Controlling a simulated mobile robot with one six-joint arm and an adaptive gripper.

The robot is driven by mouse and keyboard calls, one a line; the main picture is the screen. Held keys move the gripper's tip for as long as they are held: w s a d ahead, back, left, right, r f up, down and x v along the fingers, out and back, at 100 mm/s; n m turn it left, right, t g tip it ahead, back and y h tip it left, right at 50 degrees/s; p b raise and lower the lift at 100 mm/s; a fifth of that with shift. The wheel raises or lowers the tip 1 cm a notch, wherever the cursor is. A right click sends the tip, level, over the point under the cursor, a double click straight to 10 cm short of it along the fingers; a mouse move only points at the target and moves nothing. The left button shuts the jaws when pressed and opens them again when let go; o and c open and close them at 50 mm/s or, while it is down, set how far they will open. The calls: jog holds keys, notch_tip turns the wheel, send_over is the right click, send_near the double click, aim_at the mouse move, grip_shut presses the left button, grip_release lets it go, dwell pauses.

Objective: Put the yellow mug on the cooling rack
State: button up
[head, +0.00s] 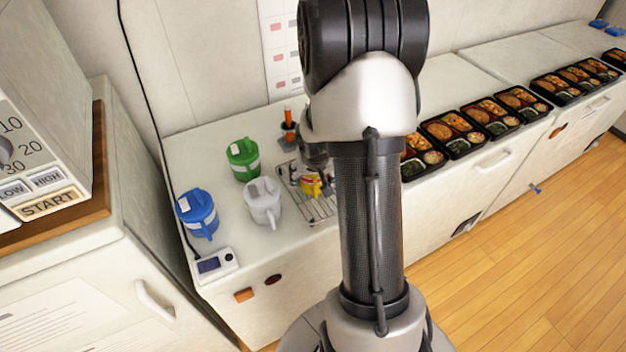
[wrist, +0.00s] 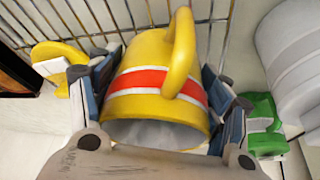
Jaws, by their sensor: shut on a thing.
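The yellow mug (head: 311,186) has a red band edged in white. My arm hides part of the rack in the head view.
A white mug (head: 262,203), a green mug (head: 240,163) and a blue mug (head: 199,215) stand left of the rack. A small display device (head: 213,264) sits at the front edge. An orange-handled item (head: 288,116) stands behind. Several bento trays (head: 452,133) line the right counter.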

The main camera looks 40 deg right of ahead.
jog(key=shift+r, duration=0.2)
jog(key=shift+f, duration=0.1)
jog(key=shift+f, duration=0.15)
jog(key=o, duration=1.5)
